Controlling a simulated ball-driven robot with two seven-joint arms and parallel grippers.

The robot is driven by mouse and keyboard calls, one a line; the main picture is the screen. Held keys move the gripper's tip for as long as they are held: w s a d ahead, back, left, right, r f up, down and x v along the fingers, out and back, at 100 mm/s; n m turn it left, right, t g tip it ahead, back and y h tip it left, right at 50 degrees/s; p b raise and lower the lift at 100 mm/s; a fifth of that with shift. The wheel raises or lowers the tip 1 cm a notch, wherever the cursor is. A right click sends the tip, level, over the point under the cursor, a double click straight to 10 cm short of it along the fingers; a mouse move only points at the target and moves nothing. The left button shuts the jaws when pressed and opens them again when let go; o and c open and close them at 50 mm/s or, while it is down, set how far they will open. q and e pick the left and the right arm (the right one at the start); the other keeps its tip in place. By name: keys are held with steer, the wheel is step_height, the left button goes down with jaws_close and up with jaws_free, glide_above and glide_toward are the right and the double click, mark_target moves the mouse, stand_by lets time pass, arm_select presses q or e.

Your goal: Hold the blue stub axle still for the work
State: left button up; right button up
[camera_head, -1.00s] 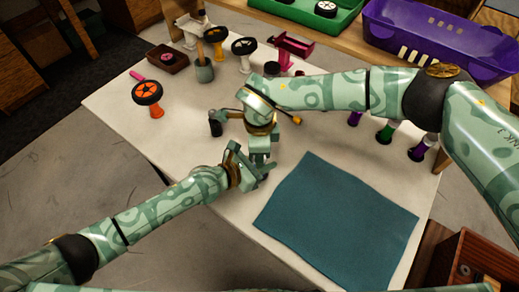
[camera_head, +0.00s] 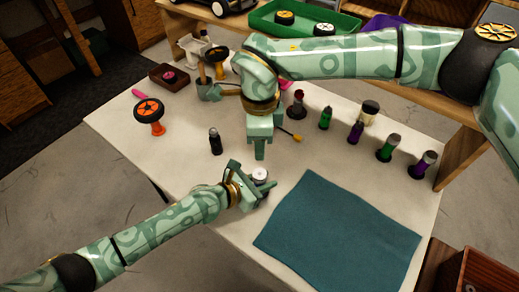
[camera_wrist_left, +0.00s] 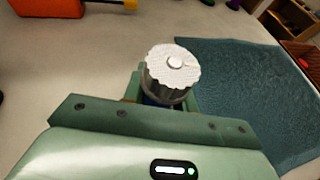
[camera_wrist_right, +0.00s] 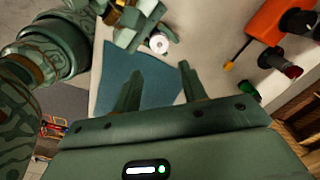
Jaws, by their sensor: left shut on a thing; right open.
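My left gripper (camera_head: 262,188) is shut on a short upright part above the table, in front of my right gripper. In the left wrist view the part shows a pale, ridged round cap (camera_wrist_left: 172,68) with a small centre stud. A little blue of the stub axle (camera_wrist_left: 152,101) shows below the cap; the rest is hidden by the jaws. The cap also shows in the head view (camera_head: 260,174) and the right wrist view (camera_wrist_right: 159,43). My right gripper (camera_wrist_right: 160,84) is open and empty, pointing down behind the left one, apart from the held part.
A teal mat (camera_head: 340,232) lies at the right front. A dark bottle (camera_head: 215,142) and an orange-stemmed wheel (camera_head: 150,114) stand left. Several coloured shock-like parts (camera_head: 386,149) stand right. An orange tool with a yellow tip (camera_wrist_right: 265,24) lies behind my right gripper.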

mark_target(260, 173)
steer(key=shift+r, duration=0.15)
steer(key=shift+o, duration=1.4)
step_height(260, 173, down, 12)
steer(key=n, duration=1.2)
steer(key=c, duration=1)
